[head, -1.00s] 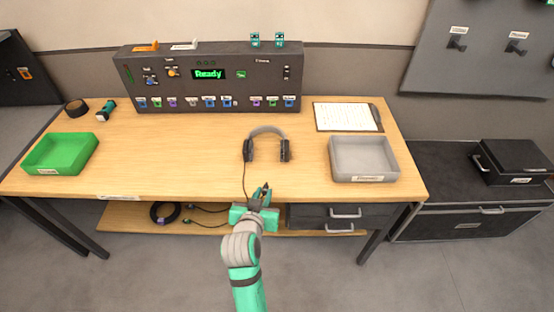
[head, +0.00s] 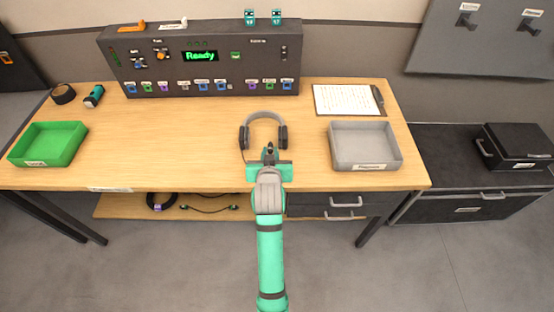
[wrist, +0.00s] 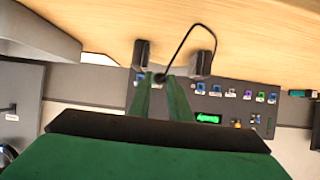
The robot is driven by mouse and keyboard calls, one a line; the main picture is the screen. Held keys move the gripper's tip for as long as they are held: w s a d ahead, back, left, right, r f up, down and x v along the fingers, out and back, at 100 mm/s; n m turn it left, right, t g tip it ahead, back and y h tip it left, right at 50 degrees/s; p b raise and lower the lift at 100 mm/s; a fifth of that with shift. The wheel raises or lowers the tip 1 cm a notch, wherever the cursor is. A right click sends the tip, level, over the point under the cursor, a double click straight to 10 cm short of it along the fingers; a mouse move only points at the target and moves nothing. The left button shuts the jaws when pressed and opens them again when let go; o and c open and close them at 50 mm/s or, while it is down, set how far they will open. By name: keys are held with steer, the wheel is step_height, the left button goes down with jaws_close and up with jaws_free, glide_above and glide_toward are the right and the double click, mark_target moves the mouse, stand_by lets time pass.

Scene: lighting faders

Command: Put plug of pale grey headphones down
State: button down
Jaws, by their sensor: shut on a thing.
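The pale grey headphones (head: 264,115) lie on the wooden table, with dark ear cups on either side of my gripper's tip. The ear cups (wrist: 202,62) also show in the wrist view, with a thin black cable looping from one of them to my fingertips. My gripper (head: 269,153) is over the table's front part, just in front of the headphones. In the wrist view its green fingers (wrist: 163,80) are closed on the small dark plug (wrist: 160,77) at the cable's end. The plug is mostly hidden, and I cannot tell whether it touches the table.
A green tray (head: 82,142) stands at the left and a grey tray (head: 398,148) at the right. A clipboard (head: 345,99) lies behind the grey tray. The fader console (head: 150,90) stands along the back. Bare tabletop lies between the green tray and the headphones.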

steer(key=f, duration=0.1)
steer(key=w+d+f, duration=0.2)
steer(key=shift+d+f, duration=0.1)
steer(key=shift+f, duration=0.15)
steer(key=shift+w+f, duration=0.1)
steer(key=shift+f, duration=1.55)
steer(key=shift+f, duration=0.7)
